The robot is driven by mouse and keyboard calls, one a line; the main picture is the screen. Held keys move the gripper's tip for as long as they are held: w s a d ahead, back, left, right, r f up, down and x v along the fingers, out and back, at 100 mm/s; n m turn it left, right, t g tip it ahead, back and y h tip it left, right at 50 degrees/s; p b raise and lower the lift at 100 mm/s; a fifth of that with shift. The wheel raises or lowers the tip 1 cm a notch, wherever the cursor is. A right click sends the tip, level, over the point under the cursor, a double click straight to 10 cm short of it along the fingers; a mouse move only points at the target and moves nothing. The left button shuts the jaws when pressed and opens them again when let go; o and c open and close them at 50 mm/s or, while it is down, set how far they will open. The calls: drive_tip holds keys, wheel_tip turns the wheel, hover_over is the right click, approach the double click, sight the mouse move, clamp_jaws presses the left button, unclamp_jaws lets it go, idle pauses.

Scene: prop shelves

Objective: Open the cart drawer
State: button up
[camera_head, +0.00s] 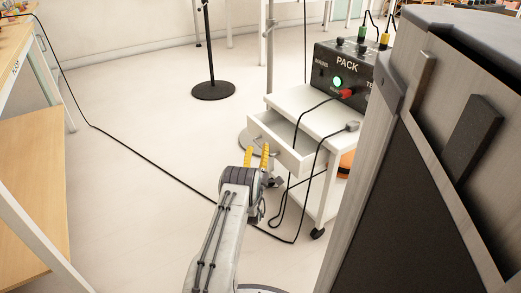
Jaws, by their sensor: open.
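The white cart (321,121) stands right of centre on casters. Its white drawer (284,153) sticks out toward the left, partly open, with some of its inside showing. My gripper (257,157), with yellow fingers, is open, with its fingertips at the drawer's front panel. I cannot tell whether the fingers touch the panel or a handle; the gripper hides its lower part.
A black PACK box (343,76) sits on the cart top, with cables hanging down past the drawer. A large grey cabinet (405,190) blocks the right side. A black cable crosses the floor.

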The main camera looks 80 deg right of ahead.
drive_tip(key=shift+x, duration=1.05)
drive_tip(key=shift+c, duration=0.3)
clamp_jaws()
